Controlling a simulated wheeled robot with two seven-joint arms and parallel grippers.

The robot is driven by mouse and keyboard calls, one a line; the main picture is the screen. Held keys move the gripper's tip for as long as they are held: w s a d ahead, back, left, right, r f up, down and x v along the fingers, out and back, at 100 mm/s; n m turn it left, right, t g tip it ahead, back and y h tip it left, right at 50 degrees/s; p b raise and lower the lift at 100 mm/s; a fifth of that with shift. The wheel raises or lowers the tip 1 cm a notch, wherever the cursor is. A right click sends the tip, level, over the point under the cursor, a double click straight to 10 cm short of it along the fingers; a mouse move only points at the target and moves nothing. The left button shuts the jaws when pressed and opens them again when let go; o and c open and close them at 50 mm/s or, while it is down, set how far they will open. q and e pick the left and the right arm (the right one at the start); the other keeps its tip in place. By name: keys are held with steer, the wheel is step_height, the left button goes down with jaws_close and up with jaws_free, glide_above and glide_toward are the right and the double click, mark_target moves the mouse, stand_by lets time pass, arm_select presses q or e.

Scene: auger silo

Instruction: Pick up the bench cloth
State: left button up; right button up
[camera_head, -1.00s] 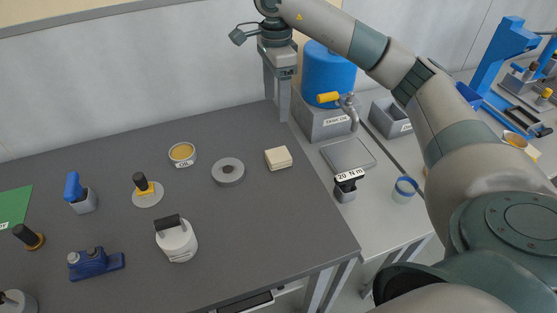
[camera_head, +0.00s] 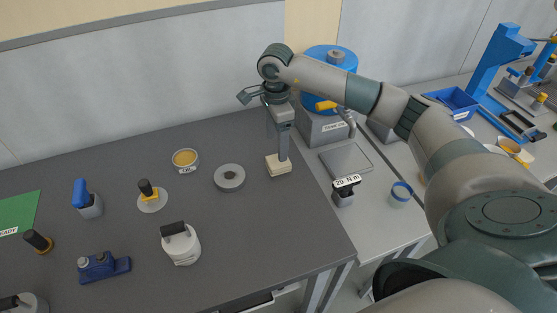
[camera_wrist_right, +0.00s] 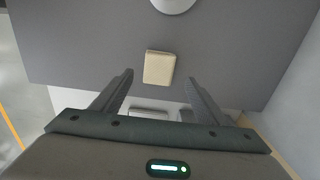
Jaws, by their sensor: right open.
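The bench cloth looks like a small folded cream block (camera_head: 278,166) and lies on the dark grey bench top, near its right edge. My right gripper (camera_head: 283,158) points down at it in the head view, its fingers partly in front of the cloth. In the right wrist view the cloth (camera_wrist_right: 159,68) lies beyond and between the two spread fingertips of my right gripper (camera_wrist_right: 160,76), with room on both sides. The right gripper is open and holds nothing. My left gripper is not in view.
A grey ring (camera_head: 229,178) lies left of the cloth, and a tin (camera_head: 185,160) stands further left. A blue drum (camera_head: 331,80) stands behind my right arm. Bare bench lies in front of the cloth.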

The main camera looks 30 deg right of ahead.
mark_target(278, 164)
steer(key=shift+f, duration=0.6)
steer(key=shift+s+d+f+p, duration=0.1)
steer(key=shift+s+f+p, duration=0.1)
steer(key=shift+f+p, duration=0.6)
step_height(278, 164, down, 3)
steer(key=shift+s+r+p, duration=0.1)
steer(key=shift+r+p, duration=0.05)
steer(key=shift+p, duration=0.7)
steer(key=shift+f, duration=0.45)
steer(key=c, duration=1.1)
